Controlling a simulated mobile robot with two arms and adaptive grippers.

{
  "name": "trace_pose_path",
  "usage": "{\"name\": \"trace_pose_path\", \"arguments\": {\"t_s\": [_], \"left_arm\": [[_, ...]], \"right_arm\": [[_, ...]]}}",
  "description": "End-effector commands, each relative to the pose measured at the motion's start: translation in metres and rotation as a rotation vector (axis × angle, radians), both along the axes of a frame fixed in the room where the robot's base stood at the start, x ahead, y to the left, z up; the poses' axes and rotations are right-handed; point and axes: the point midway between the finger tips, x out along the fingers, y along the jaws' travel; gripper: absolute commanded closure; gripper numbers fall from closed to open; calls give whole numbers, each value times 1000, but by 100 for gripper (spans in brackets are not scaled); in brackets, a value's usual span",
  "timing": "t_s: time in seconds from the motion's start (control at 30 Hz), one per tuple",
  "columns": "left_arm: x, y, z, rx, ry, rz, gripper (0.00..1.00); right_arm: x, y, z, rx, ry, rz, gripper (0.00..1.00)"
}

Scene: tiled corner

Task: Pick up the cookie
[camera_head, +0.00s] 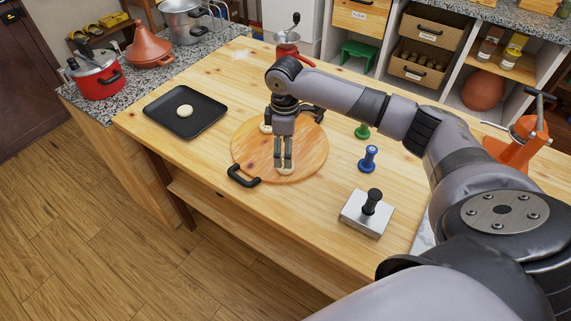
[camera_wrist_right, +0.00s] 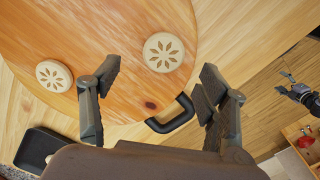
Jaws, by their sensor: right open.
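A pale round cookie (camera_head: 285,171) lies on the round wooden board (camera_head: 245,150) near its front edge. In the right wrist view this cookie (camera_wrist_right: 163,52) has a petal pattern and lies ahead of the space between the fingers. My right gripper (camera_head: 283,165) points down over it, open and empty, its fingertips partly hiding it. A second patterned cookie (camera_wrist_right: 54,75) lies on the board and shows partly behind the gripper in the head view (camera_head: 265,128). A third, plain cookie (camera_head: 185,111) lies on the black tray (camera_head: 160,120). My left gripper (camera_wrist_right: 290,88) is small at the right wrist view's edge.
The board has a black handle (camera_head: 243,177). Right of it stand a green stamp (camera_head: 362,131), a blue stamp (camera_head: 369,158) and a metal block (camera_head: 364,220) with a black-handled stamp (camera_head: 373,201). A grinder (camera_head: 287,45) stands behind.

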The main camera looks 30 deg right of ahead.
Motion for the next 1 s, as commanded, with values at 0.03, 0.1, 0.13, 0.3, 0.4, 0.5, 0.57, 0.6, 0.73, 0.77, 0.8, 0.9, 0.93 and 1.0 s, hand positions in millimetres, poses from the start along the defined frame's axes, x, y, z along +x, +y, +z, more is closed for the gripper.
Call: {"name": "trace_pose_path", "arguments": {"t_s": [0.03,0.1,0.13,0.3,0.4,0.5,0.57,0.6,0.73,0.77,0.8,0.9,0.93,1.0], "left_arm": [[4,0,5,0,-6,0,31],[4,0,11,-1,-7,0,31],[4,0,13,0,-6,-1,31],[-4,0,18,0,5,-1,31],[-10,1,18,1,14,-1,31],[-12,1,17,2,18,-1,31],[-13,1,17,2,19,-1,31],[-13,1,17,2,19,-1,31],[-12,1,17,2,19,-1,31],[-12,1,17,2,19,-1,31],[-12,1,17,2,19,-1,31],[-12,1,17,2,18,-1,31],[-12,1,17,2,18,-1,31],[-12,1,17,2,17,-1,31]], "right_arm": [[-2,0,-4,0,4,0,31],[-4,1,-13,-1,7,0,31],[-4,1,-17,0,6,0,31],[-5,2,-42,0,4,-1,31],[-5,2,-49,0,3,1,31],[-5,2,-50,-1,2,1,31],[-5,1,-50,-1,2,1,31],[-5,2,-50,-1,2,1,31],[-5,2,-50,0,1,1,38],[-5,2,-50,0,1,1,40],[-5,2,-50,0,1,1,43],[-5,2,-50,0,1,1,50],[-5,2,-50,0,1,1,52],[-5,2,-50,0,1,1,56]]}}
